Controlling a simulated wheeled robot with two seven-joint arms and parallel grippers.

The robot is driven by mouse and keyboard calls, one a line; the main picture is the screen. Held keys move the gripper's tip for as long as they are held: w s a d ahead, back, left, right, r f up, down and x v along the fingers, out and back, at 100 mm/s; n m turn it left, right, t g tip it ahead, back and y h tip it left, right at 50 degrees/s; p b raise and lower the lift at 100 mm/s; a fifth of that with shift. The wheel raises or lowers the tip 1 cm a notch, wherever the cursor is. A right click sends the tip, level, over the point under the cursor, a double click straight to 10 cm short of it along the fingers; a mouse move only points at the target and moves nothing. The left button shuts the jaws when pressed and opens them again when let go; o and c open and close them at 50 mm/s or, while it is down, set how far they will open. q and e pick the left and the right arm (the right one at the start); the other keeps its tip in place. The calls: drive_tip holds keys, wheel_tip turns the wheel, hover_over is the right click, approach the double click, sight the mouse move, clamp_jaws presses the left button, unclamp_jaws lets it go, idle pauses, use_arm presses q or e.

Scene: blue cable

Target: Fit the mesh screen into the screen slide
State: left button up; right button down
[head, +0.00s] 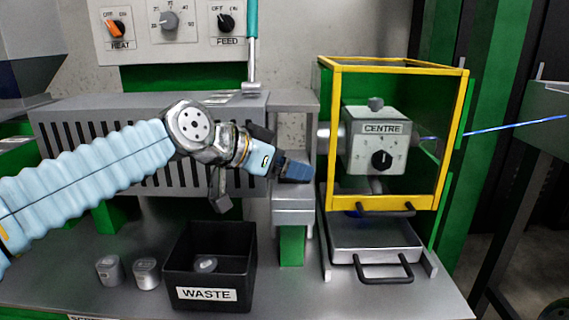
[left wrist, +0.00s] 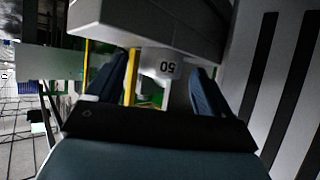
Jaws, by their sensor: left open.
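My left gripper (head: 297,172) reaches in from the left, in front of the grey block between the slotted housing and the yellow-framed guard. In the left wrist view its two dark blue fingers (left wrist: 160,74) stand apart. A pale grey piece marked 50 (left wrist: 167,67) shows between them, below a large grey block (left wrist: 150,25); I cannot tell whether it is the mesh screen or whether a finger touches it. A grey stepped block (head: 292,213) lies just below the gripper in the head view; I cannot tell if it is the screen slide. My right gripper is not in view.
A black WASTE box (head: 180,265) holds a grey cylinder (head: 206,264). Two similar cylinders (head: 109,270) (head: 146,273) stand left of it. The yellow guard (head: 330,130) encloses the CENTRE die head (head: 377,140). A handled tray (head: 375,240) sits below. A blue cable (head: 515,125) runs right.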

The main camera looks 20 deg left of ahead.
use_arm(q)
drive_tip(key=v, duration=1.3)
drive_tip(key=shift+s+a, duration=0.15)
drive_tip(key=shift+s, duration=0.2)
